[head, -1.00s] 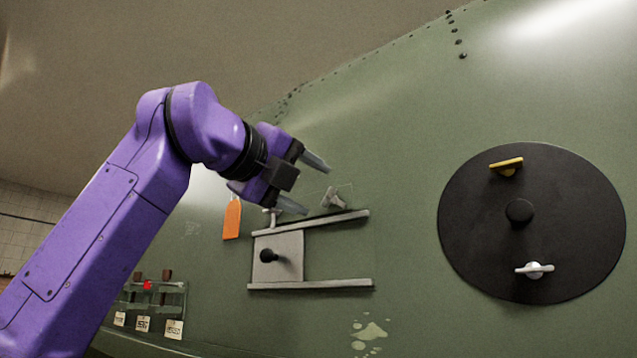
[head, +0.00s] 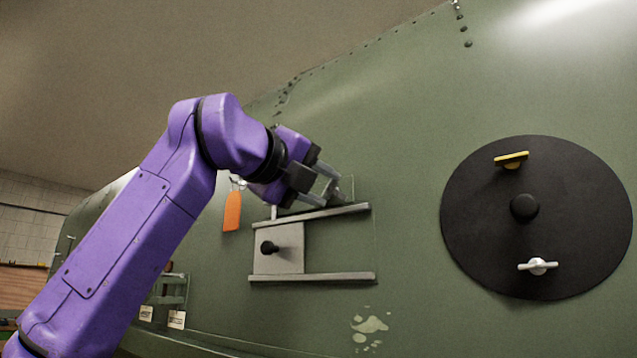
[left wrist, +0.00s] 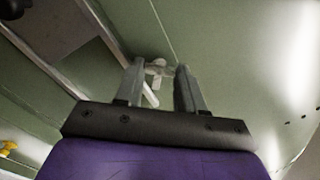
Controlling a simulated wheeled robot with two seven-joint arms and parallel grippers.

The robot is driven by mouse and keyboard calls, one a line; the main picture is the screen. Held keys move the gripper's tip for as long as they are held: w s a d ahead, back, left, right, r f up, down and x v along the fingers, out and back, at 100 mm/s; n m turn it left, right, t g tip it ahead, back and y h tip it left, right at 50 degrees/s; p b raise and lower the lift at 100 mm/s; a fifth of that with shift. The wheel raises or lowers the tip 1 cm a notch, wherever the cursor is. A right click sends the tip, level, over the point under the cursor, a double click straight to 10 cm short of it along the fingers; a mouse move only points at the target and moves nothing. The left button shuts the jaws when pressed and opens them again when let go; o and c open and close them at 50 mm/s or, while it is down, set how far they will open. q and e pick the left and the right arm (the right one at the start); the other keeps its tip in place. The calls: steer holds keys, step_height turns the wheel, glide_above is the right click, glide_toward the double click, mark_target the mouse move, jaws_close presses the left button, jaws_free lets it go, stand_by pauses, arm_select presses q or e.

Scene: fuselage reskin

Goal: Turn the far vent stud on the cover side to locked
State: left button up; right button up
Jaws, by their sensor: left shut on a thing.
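The sliding cover (head: 290,262) is a pale plate with a black knob, set between two rails on the green fuselage skin. A pale vent stud with a wing handle (left wrist: 157,72) stands just above the upper rail. My left gripper (head: 331,189) is shut on this stud, with a finger on each side of its handle, as the left wrist view (left wrist: 160,76) also shows. The fingers largely hide the stud in the head view, so its exact turn is hard to tell. A second small stud shows at the cover's upper left, partly hidden. My right gripper is out of view.
A round black panel (head: 470,235) at the right carries a yellow handle (head: 511,160), a black knob (head: 524,206) and a white wing stud (head: 537,266). An orange tag (head: 232,211) hangs left of the cover. A rack with labels (head: 176,319) stands low at the left.

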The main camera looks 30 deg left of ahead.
arm_select(q)
steer(key=m+p, duration=0.3)
steer(key=m, duration=0.7)
steer(key=shift+d+m+p, duration=0.1)
steer(key=shift+m+p, duration=0.2)
stand_by(0.6)
steer(key=o, duration=1)
steer(key=shift+o, duration=0.2)
steer(key=s+a+b, duration=0.1)
steer(key=s+b, duration=0.2)
steer(key=s, duration=0.7)
steer(key=shift+s+a+b, duration=0.15)
steer(key=shift+a+b, duration=0.1)
steer(key=shift+b, duration=0.05)
